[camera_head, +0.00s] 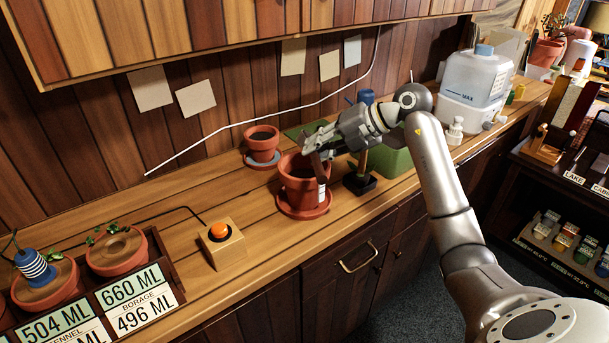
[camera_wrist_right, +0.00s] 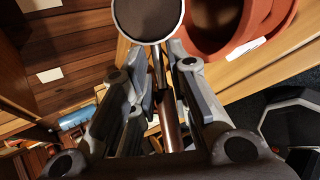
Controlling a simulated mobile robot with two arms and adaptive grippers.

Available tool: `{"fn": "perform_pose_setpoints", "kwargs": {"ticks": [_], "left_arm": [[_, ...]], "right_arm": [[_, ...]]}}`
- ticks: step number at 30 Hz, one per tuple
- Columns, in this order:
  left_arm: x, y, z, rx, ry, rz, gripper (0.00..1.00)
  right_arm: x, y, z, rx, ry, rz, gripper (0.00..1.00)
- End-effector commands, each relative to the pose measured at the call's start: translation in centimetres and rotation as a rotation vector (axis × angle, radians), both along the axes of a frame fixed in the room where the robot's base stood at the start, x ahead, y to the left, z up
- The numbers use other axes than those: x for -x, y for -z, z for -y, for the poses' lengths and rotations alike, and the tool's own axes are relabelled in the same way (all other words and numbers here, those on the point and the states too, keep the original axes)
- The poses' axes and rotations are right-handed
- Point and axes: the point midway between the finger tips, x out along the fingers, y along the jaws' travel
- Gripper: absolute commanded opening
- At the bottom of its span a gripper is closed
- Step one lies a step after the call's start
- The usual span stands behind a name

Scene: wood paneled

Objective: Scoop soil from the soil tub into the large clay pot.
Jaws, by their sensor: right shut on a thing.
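The large clay pot (camera_head: 300,186) stands upright on a terracotta saucer (camera_head: 304,211) on the wooden counter; its side also shows in the wrist view (camera_wrist_right: 228,22). My right gripper (camera_head: 312,143) is over the pot's rim. It is shut on a scoop, whose brown handle (camera_wrist_right: 168,115) runs between the fingers. The scoop's round, pale-rimmed head (camera_wrist_right: 148,14) is dark inside and appears beside the pot in the wrist view; I cannot tell how much soil it holds. A green tub (camera_head: 398,164), perhaps the soil tub, is partly behind my right arm, its contents hidden. My left gripper is out of view.
A smaller clay pot (camera_head: 262,143) stands behind, on a blue-grey saucer. A black stand (camera_head: 359,183) is right of the large pot. A wooden box with an orange button (camera_head: 219,231) and a planter tray (camera_head: 158,243) are left. A water tank (camera_head: 474,78) is at the right.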

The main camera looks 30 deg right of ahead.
Motion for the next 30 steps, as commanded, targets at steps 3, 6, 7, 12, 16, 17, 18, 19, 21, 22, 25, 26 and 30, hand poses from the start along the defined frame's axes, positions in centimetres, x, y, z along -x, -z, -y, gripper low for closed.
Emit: {"fn": "perform_pose_setpoints", "kwargs": {"ticks": [3,6,7,12,16,17,18,19,21,22,25,26,30], "left_arm": [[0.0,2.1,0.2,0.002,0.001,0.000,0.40],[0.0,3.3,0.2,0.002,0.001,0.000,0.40],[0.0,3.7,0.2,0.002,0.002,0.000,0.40],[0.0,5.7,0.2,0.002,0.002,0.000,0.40],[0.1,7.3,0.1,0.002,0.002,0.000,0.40],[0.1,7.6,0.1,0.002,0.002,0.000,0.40],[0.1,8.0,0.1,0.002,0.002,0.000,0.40],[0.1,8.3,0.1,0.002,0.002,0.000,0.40],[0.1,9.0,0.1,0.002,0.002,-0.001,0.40],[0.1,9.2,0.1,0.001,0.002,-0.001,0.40],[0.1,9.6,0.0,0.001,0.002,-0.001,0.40],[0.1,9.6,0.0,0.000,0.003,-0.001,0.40],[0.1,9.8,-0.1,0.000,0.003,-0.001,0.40]], "right_arm": [[0.1,1.0,0.3,-0.102,0.012,0.034,0.00],[0.2,1.2,0.4,-0.190,0.021,0.066,0.00],[0.2,1.2,0.5,-0.217,0.024,0.076,0.00],[0.3,1.6,0.5,-0.376,0.043,0.133,0.00],[0.3,1.9,0.5,-0.510,0.067,0.181,0.00],[0.3,2.0,0.5,-0.542,0.073,0.193,0.00],[0.4,2.1,0.4,-0.589,0.080,0.211,0.00],[0.4,2.2,0.4,-0.622,0.087,0.223,0.00],[0.4,2.3,0.4,-0.706,0.102,0.253,0.00],[0.4,2.3,0.5,-0.738,0.109,0.265,0.00],[0.5,2.3,0.4,-0.828,0.124,0.299,0.00],[0.5,2.2,0.4,-0.848,0.127,0.307,0.00],[0.5,2.2,0.4,-0.908,0.138,0.331,0.00]]}}
